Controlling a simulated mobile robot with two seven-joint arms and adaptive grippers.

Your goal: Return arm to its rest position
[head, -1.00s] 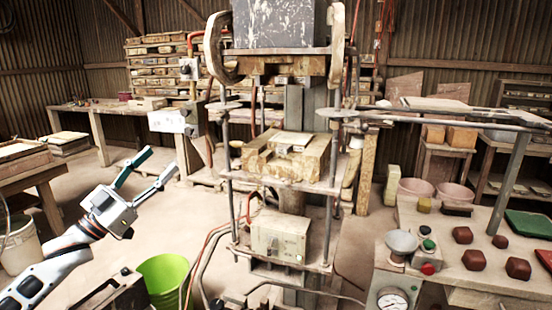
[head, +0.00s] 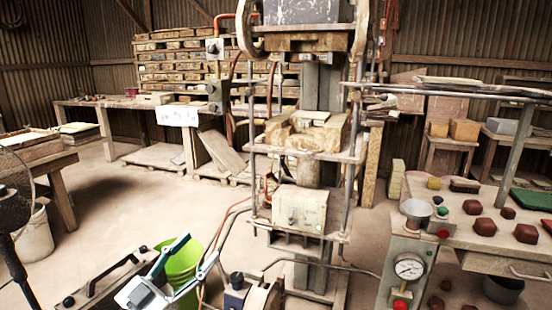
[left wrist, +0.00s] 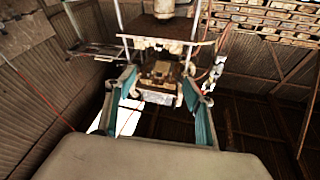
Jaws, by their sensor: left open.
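My left gripper (head: 197,256) is low in the head view, in front of the green bucket (head: 181,262). Its two teal-padded fingers are spread apart with nothing between them. In the left wrist view the open fingers (left wrist: 163,88) frame the press from a distance, and that picture looks upside down or strongly tilted. The tile press (head: 308,135) stands upright right of the gripper, apart from it. My right gripper is not in view.
Hoses run on the floor by the press base. A black fan (head: 14,205) stands at left. Floor at left centre (head: 120,215) is clear.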

